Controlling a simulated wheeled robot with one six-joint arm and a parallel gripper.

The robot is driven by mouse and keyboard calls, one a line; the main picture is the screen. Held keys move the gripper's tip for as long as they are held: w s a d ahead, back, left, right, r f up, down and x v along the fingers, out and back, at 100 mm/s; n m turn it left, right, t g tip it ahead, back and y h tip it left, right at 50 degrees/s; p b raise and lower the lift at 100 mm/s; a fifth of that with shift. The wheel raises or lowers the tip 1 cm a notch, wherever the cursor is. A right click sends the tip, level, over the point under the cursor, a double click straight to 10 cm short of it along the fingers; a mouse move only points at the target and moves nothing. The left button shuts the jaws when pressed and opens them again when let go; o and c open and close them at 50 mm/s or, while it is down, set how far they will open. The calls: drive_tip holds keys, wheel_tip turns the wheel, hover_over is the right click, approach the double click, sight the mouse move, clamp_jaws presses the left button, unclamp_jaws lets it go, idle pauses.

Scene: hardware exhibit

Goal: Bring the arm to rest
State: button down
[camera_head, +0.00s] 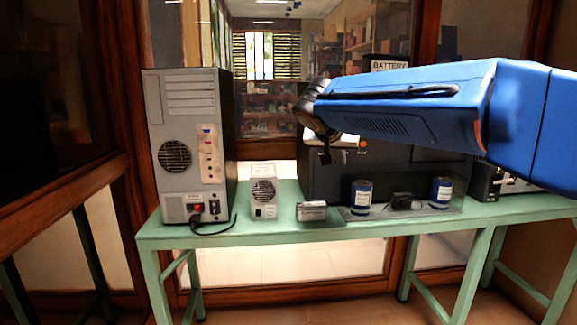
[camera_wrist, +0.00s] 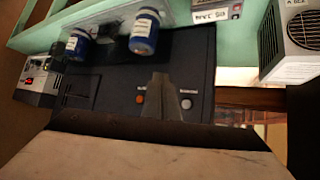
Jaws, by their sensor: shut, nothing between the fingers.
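My blue arm reaches in from the right in the head view, over the green table (camera_head: 270,235). Its dark wrist end hangs in front of the large dark box (camera_head: 318,182). My gripper (camera_head: 325,157) is small and dark there, pointing down. In the wrist view my gripper (camera_wrist: 166,78) shows as grey fingers close together, shut and empty, in front of the dark box (camera_wrist: 115,75). It appears apart from the objects on the table.
On the table stand a grey computer tower (camera_head: 188,140), a small white fan unit (camera_head: 263,197), a small silver box (camera_head: 311,211), and two blue cylinders (camera_head: 361,196) (camera_head: 440,192) with a black part (camera_head: 401,201) between them. A glass window is behind.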

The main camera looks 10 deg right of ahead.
drive_tip(key=s+d+f+n+g+y, duration=0.1)
drive_tip(key=s+d+f+n, duration=0.1)
drive_tip(key=s+f, duration=0.6)
drive_tip(key=s+d+f+n+g+y, duration=0.1)
drive_tip(key=s+d+f+y, duration=0.1)
drive_tip(key=s+f, duration=0.7)
drive_tip(key=s+d+f+n+g+y, duration=0.2)
drive_tip(key=s+f, duration=0.7)
drive_tip(key=s, duration=1.1)
drive_tip(key=shift+s+f+n, duration=0.25)
drive_tip(key=shift+s+n, duration=0.05)
drive_tip(key=shift+s, duration=0.05)
